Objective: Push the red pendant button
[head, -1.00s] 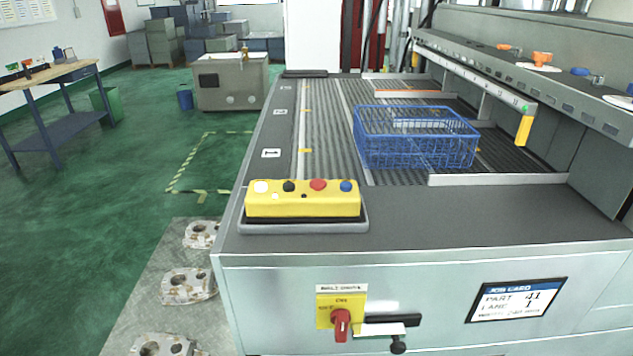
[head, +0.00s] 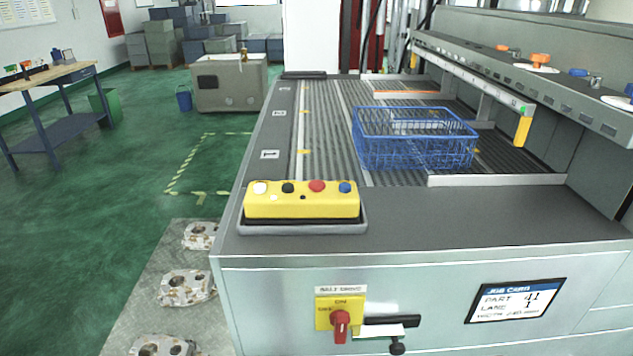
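The red button (head: 317,186) is on top of a yellow pendant box (head: 301,206). It sits between a black button (head: 288,188) on its left and a blue button (head: 345,187) on its right. A white button (head: 260,188) is at the box's left end. The pendant rests in a grey tray (head: 303,229) at the front left corner of the machine's grey top. Neither of my grippers shows in the head view.
A blue wire basket (head: 415,138) stands on the roller lanes behind the pendant. A red rotary switch (head: 340,325) is on the front panel, near a job card (head: 516,301). Metal castings (head: 186,287) lie at lower left. The top right of the pendant is clear.

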